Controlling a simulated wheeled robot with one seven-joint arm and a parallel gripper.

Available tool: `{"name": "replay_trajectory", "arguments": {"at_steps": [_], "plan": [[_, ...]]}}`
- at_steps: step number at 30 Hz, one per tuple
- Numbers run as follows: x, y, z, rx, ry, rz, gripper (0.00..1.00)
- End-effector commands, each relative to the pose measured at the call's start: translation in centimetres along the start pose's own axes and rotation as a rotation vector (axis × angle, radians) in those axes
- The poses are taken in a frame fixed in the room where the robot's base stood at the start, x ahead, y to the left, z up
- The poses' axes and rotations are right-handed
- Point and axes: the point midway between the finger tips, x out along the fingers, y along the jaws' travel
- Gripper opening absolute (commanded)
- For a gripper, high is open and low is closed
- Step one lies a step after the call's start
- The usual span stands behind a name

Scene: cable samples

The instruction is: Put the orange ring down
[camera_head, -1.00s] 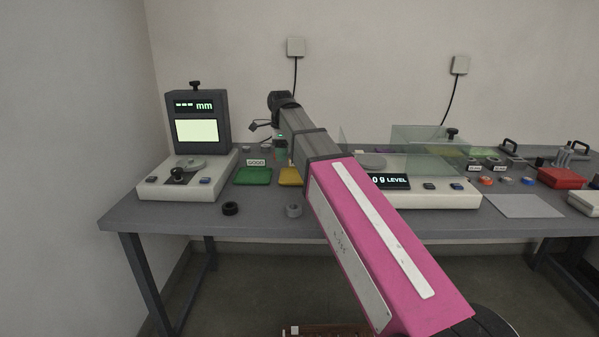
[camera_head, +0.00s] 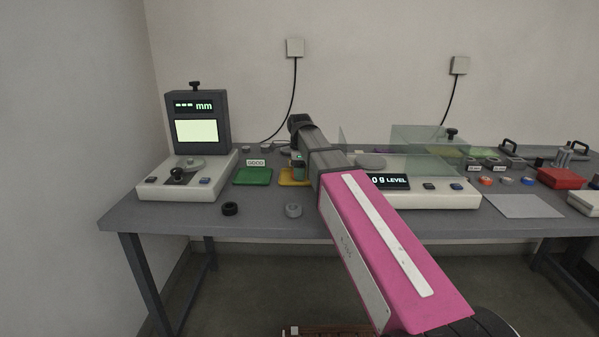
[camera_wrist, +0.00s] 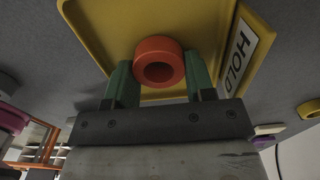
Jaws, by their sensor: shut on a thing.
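The orange ring (camera_wrist: 148,50) shows in the wrist view between the two green fingers of my gripper (camera_wrist: 160,66), which is shut on it. Behind it lies a yellow tray (camera_wrist: 98,32) with a white HOLD label (camera_wrist: 236,62) along one edge. I cannot tell whether the ring touches the tray. In the head view the yellow tray (camera_head: 285,182) is partly hidden by my arm, my gripper (camera_head: 299,172) is over it, and the ring cannot be made out.
A green tray (camera_head: 253,176) labelled GOOD lies left of the yellow one. A black ring (camera_head: 230,208) and a grey ring (camera_head: 293,210) lie near the table's front edge. A measuring device (camera_head: 187,180) stands left, a scale (camera_head: 440,192) right. Bare table lies between the two loose rings.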

Motion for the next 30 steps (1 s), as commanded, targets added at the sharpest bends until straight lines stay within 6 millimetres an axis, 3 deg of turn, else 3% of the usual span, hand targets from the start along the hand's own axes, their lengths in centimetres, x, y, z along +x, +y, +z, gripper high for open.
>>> {"name": "replay_trajectory", "arguments": {"at_steps": [7,8,9,10,22,30], "plan": [[0.2,0.0,0.0,0.0,0.0,0.0,0.27],[0.2,0.0,0.0,0.0,0.0,0.0,0.56],[0.2,0.0,0.0,0.0,0.0,0.0,0.69],[0.2,0.0,0.0,0.0,0.0,0.0,0.75],[-0.4,-0.1,0.0,0.0,0.0,-0.001,0.75],[-4.4,-0.1,0.1,0.0,-0.001,-0.003,0.75]]}}
